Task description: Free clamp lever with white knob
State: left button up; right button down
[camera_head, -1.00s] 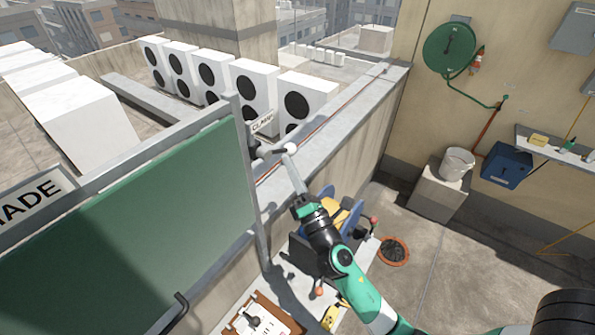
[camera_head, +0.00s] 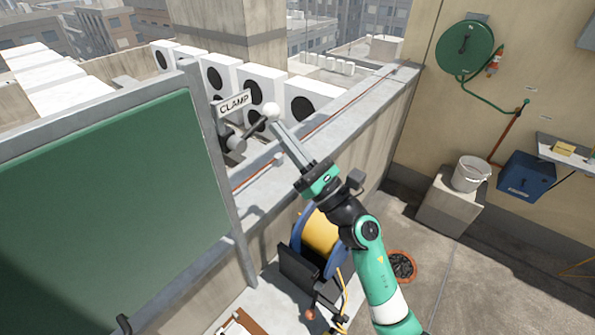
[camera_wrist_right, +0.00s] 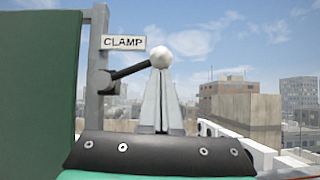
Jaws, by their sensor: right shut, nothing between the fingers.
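The clamp lever (camera_head: 255,127) is a dark bar with a white ball knob (camera_head: 270,110) at its end. It slopes up to the right from a dark pivot on the grey post, below the CLAMP sign (camera_head: 234,104). My right gripper (camera_head: 274,124) is shut and empty, with its fingertips right at the knob's underside. In the right wrist view, the knob (camera_wrist_right: 160,57) shows just above the closed fingertips (camera_wrist_right: 160,69), and the lever (camera_wrist_right: 131,70) runs left to the post. Whether the tips press on the knob I cannot tell. My left gripper is out of view.
A large green panel (camera_head: 110,190) in a grey frame stands left of the lever. The parapet (camera_head: 345,120) runs behind my arm, with white condensers (camera_head: 255,85) beyond. A yellow and blue reel (camera_head: 318,235) stands below my right gripper.

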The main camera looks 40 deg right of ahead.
jog(key=shift+a+r+n+y, duration=0.1)
jog(key=shift+r+n+y, duration=0.25)
jog(key=shift+r, duration=0.3)
jog(key=w+f+b+v, duration=0.1)
jog(key=b+v, duration=0.3)
jog(key=v, duration=0.8)
jog(key=shift+d+f+b, duration=0.25)
jog(key=shift+f+b, duration=0.15)
jog(key=shift+f, duration=0.45)
jog(key=shift+a, duration=0.1)
